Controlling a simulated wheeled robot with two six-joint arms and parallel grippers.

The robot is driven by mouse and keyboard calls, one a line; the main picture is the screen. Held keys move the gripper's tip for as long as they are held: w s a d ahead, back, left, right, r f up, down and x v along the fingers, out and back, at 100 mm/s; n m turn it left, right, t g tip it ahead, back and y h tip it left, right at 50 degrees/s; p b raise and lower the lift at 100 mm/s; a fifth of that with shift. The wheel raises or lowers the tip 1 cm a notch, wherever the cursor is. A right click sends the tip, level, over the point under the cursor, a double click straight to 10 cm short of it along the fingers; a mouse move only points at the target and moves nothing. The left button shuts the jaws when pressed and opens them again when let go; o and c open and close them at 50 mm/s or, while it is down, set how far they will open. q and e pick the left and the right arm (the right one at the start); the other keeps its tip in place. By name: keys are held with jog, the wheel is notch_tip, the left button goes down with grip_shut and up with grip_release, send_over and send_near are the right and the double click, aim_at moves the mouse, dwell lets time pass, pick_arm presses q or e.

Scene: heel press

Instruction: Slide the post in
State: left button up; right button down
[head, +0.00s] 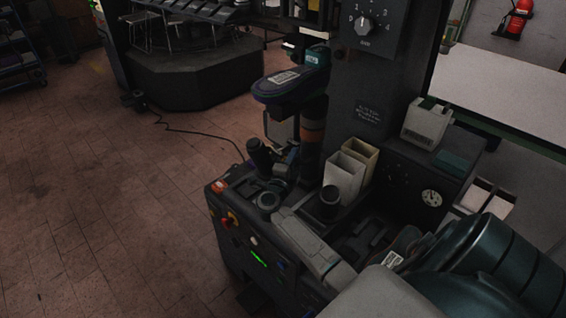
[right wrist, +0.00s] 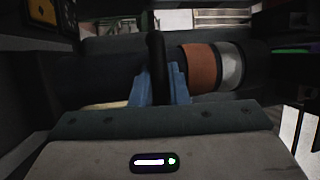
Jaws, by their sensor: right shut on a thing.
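The post (head: 313,112) stands upright on the press, dark with an orange band, under a dark shoe-shaped form (head: 290,88) with a white label. In the right wrist view the post (right wrist: 110,70) lies across the picture, with the orange band and a pale band on its right side. My right gripper (right wrist: 160,85) has its blue fingers shut on a dark upright bar (right wrist: 157,55) in front of the post, which looks like its handle. My left gripper is not in view.
Pale open boxes (head: 343,174) and a black cup (head: 330,200) stand right of the post. A control panel with a red-yellow knob (head: 230,219) forms the press front. Open tiled floor (head: 100,200) lies left.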

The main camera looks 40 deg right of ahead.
jog(key=shift+d, duration=0.4)
jog(key=shift+r, duration=0.15)
jog(key=shift+w, duration=0.1)
jog(key=c, duration=1.7)
grip_release()
jog(key=shift+r, duration=0.1)
jog(key=o, duration=0.3)
jog(key=shift+d, duration=0.15)
pick_arm(q)
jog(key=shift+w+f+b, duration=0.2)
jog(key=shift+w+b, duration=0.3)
jog(key=shift+b, duration=0.05)
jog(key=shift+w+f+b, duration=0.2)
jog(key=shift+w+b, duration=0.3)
pick_arm(e)
jog(key=v, duration=1)
jog(key=shift+s+a+f, duration=0.25)
jog(key=shift+f, duration=0.05)
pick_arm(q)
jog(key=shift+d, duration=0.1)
